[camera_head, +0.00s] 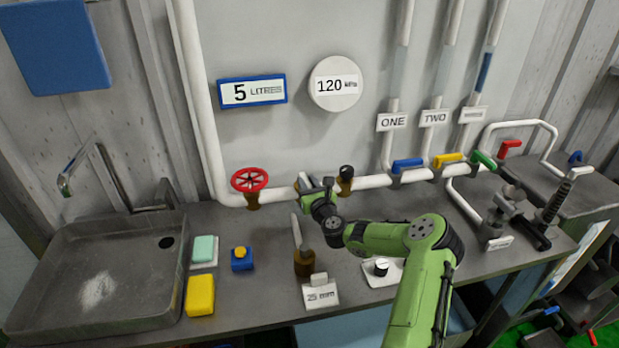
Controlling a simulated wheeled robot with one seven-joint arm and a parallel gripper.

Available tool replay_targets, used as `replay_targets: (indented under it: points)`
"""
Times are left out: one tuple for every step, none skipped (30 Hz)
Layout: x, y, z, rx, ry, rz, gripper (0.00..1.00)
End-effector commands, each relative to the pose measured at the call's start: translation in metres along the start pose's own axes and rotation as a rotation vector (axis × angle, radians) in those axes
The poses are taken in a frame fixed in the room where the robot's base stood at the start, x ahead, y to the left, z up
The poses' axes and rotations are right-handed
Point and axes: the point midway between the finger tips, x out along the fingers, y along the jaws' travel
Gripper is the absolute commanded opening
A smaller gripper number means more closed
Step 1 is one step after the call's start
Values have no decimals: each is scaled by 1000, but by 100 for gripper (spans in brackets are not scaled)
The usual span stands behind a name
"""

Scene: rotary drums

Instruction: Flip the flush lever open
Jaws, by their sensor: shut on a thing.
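My gripper (318,193) is at the horizontal white pipe, between the red handwheel and a black-topped brown valve. It is shut on a small part at the pipe, which the jaws mostly hide. No lever has a readable flush label. A blue lever (407,163) is below the ONE sign, a yellow lever (447,159) is below the TWO sign, and a green lever (483,160) is below a third sign too blurred to read. A red lever (510,147) sits farther right by a bent pipe. My gripper is left of all these coloured levers.
The red handwheel (250,180) is left of my gripper, and the black-topped valve (346,177) is close on its right. A brown bottle-like object (304,263) stands in front. A sink (95,270) fills the left. A clamp-like device (520,215) stands at right.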

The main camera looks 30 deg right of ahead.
Motion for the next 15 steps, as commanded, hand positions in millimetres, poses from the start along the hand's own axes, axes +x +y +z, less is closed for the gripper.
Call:
replay_targets:
  points:
    - [0,2,2,3,2,-25,0]
    - [0,2,2,3,2,-41,0]
    - [0,3,2,2,2,-61,0]
    - [0,4,2,2,2,-73,0]
    - [0,4,2,2,2,-85,0]
    - [0,5,1,1,2,-100,0]
    - [0,5,1,1,2,-109,0]
    - [0,5,1,0,1,-119,0]
    - [0,6,1,-1,1,-127,0]
    - [0,6,1,-1,1,-133,0]
    - [0,6,0,-1,1,-139,0]
    - [0,6,0,-1,1,-143,0]
    - [0,6,0,-1,1,-146,0]
    - [0,6,0,-1,1,-148,0]
    - [0,6,0,-1,1,-150,0]
